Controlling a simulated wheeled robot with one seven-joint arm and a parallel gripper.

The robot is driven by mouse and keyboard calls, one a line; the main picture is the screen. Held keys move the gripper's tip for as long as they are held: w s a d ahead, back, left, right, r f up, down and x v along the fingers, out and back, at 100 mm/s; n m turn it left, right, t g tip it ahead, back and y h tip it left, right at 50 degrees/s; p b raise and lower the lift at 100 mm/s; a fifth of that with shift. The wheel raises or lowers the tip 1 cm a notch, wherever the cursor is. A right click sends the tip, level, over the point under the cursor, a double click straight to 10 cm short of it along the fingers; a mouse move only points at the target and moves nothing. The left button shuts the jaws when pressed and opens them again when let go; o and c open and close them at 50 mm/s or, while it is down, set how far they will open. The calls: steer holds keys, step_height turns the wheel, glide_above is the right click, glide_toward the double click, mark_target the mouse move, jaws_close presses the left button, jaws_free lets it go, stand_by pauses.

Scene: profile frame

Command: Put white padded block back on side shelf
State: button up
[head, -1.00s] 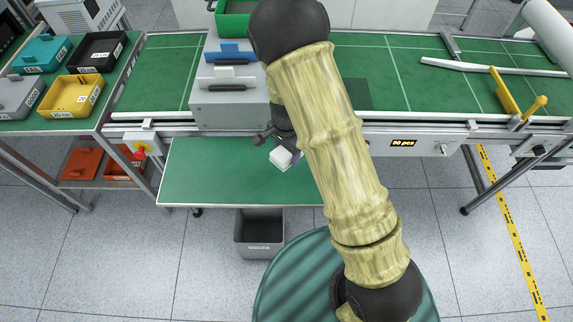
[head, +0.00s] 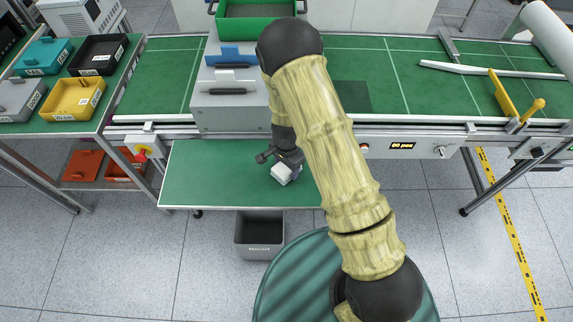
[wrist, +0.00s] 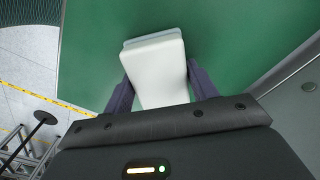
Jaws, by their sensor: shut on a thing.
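The white padded block (head: 283,174) is at my gripper, over the lower green side shelf (head: 220,178) in front of the main bench. In the wrist view the block (wrist: 158,70) sits between the two dark fingers of my gripper (wrist: 160,88), which is shut on it. Its far end points out over the green surface. I cannot tell whether the block touches the shelf or hangs just above it. My arm hides the shelf's right part in the head view.
A grey box with handles (head: 230,105) stands on the bench behind the shelf. A dark bin (head: 259,232) stands on the floor below its front edge. Trays (head: 75,97) fill the left table. The shelf's left part is clear.

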steer(key=shift+f, duration=0.1)
steer(key=o, duration=0.9)
steer(key=shift+o, duration=0.2)
step_height(320, 180, up, 12)
steer(key=b, duration=0.1)
steer(key=shift+b, duration=0.4)
steer(key=shift+d+r, duration=0.1)
steer(key=shift+r, duration=0.1)
